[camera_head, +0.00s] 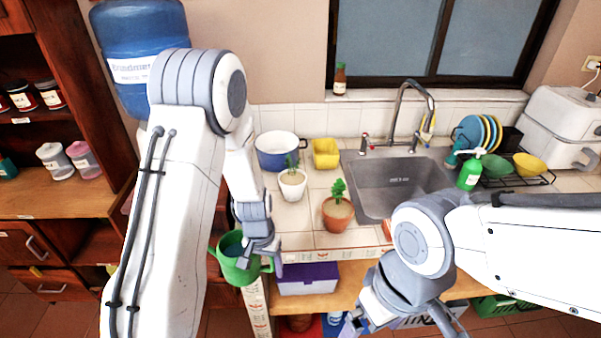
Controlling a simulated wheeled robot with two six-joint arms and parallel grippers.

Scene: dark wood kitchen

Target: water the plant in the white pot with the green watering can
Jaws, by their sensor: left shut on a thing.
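The green watering can (232,271) hangs in front of the counter's front edge, left of centre. My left gripper (262,258) is shut on the watering can, at its right side. The can looks roughly upright; the gripper hides part of it. The white pot (292,187) with a small green plant (291,163) stands on the counter, above and right of the can in the picture, apart from it. My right gripper (405,330) is low at the bottom of the view, partly hidden by its own arm; its fingers are not clear.
A terracotta pot (337,215) with a plant stands right of the white pot. Behind are a blue pot (281,150) and a yellow container (325,153). A sink (390,182) with a tall faucet (408,98) is to the right. A purple box (307,280) sits on the shelf below.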

